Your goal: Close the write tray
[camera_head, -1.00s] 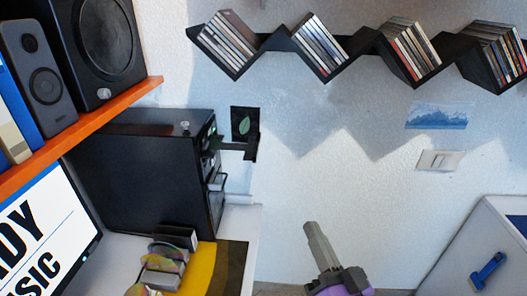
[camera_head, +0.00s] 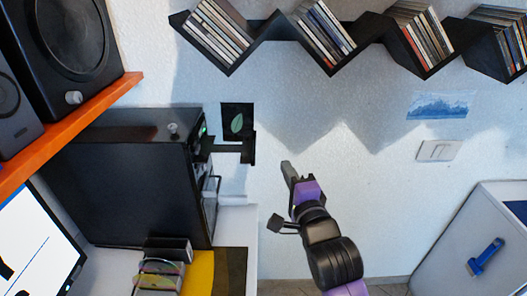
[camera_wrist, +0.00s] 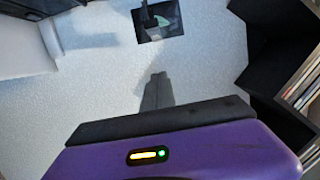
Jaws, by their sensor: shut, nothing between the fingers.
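The black computer tower (camera_head: 125,185) stands on the desk at the left in the head view. A black tray (camera_head: 235,149) sticks out to the right from the upper part of its front face. I take this to be the write tray; its label cannot be read. My gripper (camera_head: 287,169) is to the right of the tray's outer end, apart from it, pointing up toward the wall. Its fingers are shut together and empty, as the wrist view also shows (camera_wrist: 158,78). In the wrist view, a dark tray-like part (camera_wrist: 147,18) shows at the top, ahead of the fingers.
A leaf picture (camera_head: 237,121) hangs on the wall behind the tray. A black zigzag shelf (camera_head: 275,27) of discs runs along the top. An orange shelf (camera_head: 75,130) with speakers is at the left. A disc holder (camera_head: 163,262) stands below the tower.

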